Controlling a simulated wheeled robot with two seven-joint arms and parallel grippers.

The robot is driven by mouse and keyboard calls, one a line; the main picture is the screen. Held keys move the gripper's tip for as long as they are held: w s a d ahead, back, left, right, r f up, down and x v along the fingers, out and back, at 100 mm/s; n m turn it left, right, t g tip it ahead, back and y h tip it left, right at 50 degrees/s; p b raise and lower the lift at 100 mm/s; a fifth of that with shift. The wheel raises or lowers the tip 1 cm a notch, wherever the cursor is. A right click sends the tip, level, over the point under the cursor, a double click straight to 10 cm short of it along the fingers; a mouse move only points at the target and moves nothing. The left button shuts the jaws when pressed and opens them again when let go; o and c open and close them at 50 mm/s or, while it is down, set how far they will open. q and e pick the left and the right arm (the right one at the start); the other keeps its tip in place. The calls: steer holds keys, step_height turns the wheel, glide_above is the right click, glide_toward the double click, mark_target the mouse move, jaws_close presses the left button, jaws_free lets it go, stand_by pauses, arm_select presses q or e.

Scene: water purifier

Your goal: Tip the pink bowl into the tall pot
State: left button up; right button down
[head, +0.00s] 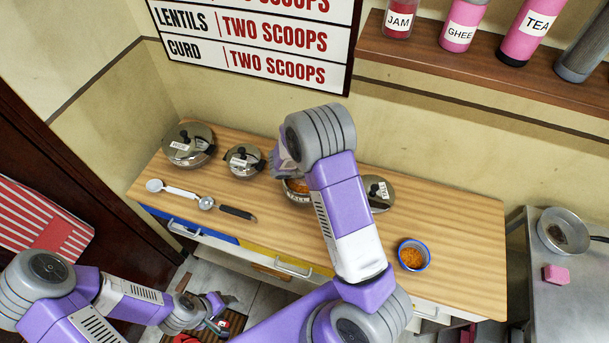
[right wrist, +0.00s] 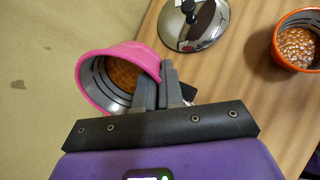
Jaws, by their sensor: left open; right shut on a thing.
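The pink bowl (right wrist: 112,78) is in my right gripper (right wrist: 168,80), which is shut on its rim. The bowl is tilted and holds orange contents. In the head view my right arm reaches over the counter and hides the bowl and most of that gripper. The tall pot (head: 298,198), labelled TALL, stands uncovered on the counter with orange contents, partly hidden by my arm. I cannot make out the pot in the right wrist view. My left gripper (head: 216,308) is open and empty, low in front of the counter.
Two lidded pots (head: 190,144) (head: 242,160) stand left. A loose lid (head: 379,192) lies right of the tall pot. A spoon (head: 178,190) and a black-handled ladle (head: 230,210) lie in front. A blue bowl (head: 413,255) is at right; an orange-rimmed bowl (right wrist: 298,48) holds beans.

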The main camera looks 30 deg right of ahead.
steer(key=shift+a+r+h, duration=0.2)
steer(key=shift+r+h, duration=0.1)
steer(key=shift+h, duration=0.4)
stand_by(0.5)
steer(key=shift+w+a+f+n+g+h+b, duration=0.15)
steer(key=shift+f+g+h+b, duration=0.1)
steer(key=shift+h+b, duration=0.2)
steer(key=shift+a+f+n+g+h+b, duration=0.15)
steer(key=shift+f+h+b, duration=0.15)
steer(key=shift+b, duration=0.25)
stand_by(0.4)
steer(key=shift+a+r+h+b, duration=0.15)
steer(key=shift+r+h+b, duration=0.2)
steer(key=shift+h, duration=0.4)
stand_by(0.5)
steer(key=shift+w+a+h+b, duration=0.25)
steer(key=shift+a+h+b, duration=0.15)
steer(key=shift+a+h, duration=0.15)
